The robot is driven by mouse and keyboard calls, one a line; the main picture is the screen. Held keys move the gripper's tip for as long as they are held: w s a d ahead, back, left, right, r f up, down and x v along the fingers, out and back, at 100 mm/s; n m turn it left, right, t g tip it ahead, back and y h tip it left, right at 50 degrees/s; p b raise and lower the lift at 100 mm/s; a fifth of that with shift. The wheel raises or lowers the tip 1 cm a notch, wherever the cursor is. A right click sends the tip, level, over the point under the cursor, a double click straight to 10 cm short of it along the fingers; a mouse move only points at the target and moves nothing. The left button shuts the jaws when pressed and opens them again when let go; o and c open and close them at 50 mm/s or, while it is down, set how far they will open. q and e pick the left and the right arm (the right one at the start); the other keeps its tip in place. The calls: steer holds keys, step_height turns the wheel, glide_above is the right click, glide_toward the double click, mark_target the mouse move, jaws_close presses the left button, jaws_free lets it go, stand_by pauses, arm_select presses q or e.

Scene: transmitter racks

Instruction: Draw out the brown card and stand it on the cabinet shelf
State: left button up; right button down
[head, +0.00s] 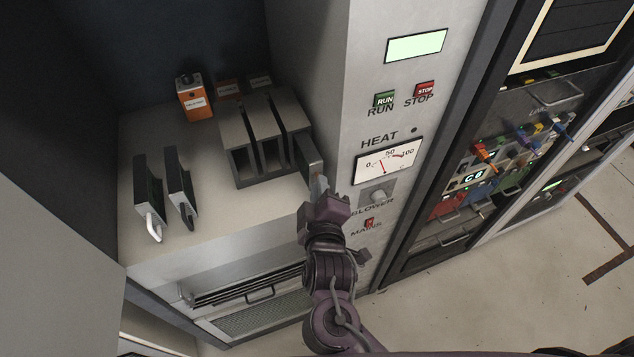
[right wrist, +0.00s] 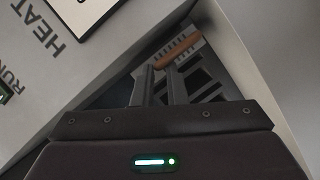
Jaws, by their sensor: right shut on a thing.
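The brown card (head: 307,157) is a grey plate with a brown handle (right wrist: 178,51). In the head view it sticks out from the right end of a grey slotted rack (head: 240,150); how much of it is still inside a slot is hidden. My right gripper (head: 319,189) is shut on the card at its handle, in front of the rack; its fingers (right wrist: 158,76) also show in the right wrist view, at the handle. The cabinet shelf (head: 223,218) is the pale surface under the rack. My left gripper is not in view.
Two cards stand on the shelf at left, one with a white handle (head: 153,229), one with a dark handle (head: 190,213). An orange box (head: 191,98) stands behind. The panel with the HEAT meter (head: 387,160) is close to my right gripper. Bare shelf lies between cards and rack.

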steer(key=shift+f, duration=0.1)
steer(key=c, duration=1.8)
jaws_free()
steer(key=o, duration=0.4)
steer(key=shift+w+a, duration=0.1)
steer(key=shift+c, duration=0.2)
